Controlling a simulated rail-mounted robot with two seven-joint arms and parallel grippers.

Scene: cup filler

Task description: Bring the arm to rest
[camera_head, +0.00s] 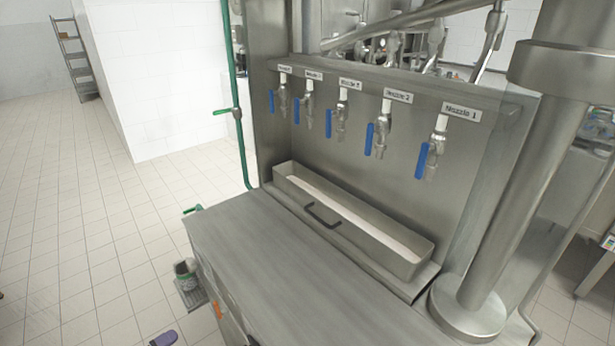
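Neither of my grippers can be made out in the head view, and no arm of mine reaches over the counter. The steel counter (285,262) is bare on top. Behind it a steel panel carries a row of several labelled nozzles with blue lever handles, among them Nozzle 1 (434,160) at the right and Nozzle 2 (381,138) beside it. A long steel trough (338,222) with a black handle stands below the nozzles. I see no cup under them.
A thick steel column (520,190) stands at the counter's right end. A green pipe (240,110) rises at the left. The tiled floor (75,220) at left is mostly clear.

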